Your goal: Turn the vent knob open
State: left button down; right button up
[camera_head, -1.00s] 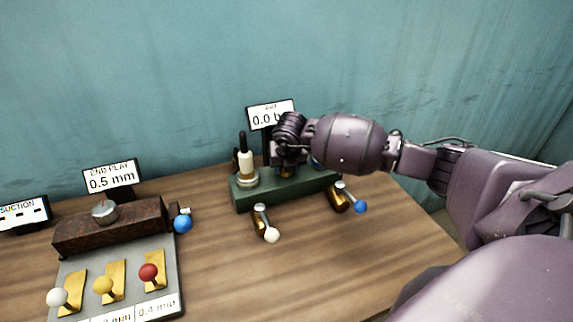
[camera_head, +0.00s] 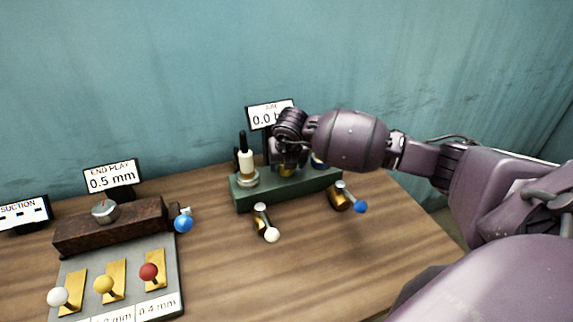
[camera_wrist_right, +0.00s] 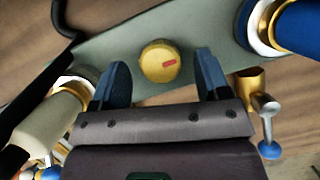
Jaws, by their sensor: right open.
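The vent knob (camera_wrist_right: 160,62) is a round gold knob with a red mark on its face, on the green base block (camera_wrist_right: 105,52). In the head view the knob (camera_head: 287,171) shows only partly below my right gripper (camera_head: 287,158), which hides the rest. In the wrist view the dark blue fingers of my right gripper (camera_wrist_right: 162,72) are spread apart, with the knob between and just beyond their tips. A gap shows on both sides, so the fingers do not seem to touch it. My left gripper is not in view.
A cream bottle-like part (camera_head: 246,164) stands on the block's left, a blue and white part (camera_wrist_right: 285,28) on its right. Levers with a white ball (camera_head: 271,235) and a blue ball (camera_head: 360,207) stand in front. A gauge sign (camera_head: 270,114) stands behind. The table's front middle is clear.

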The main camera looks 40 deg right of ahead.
jog(key=v, duration=0.9)
jog(key=shift+r, duration=0.2)
jog(key=shift+s+a+f, duration=0.1)
jog(key=shift+s, duration=0.05)
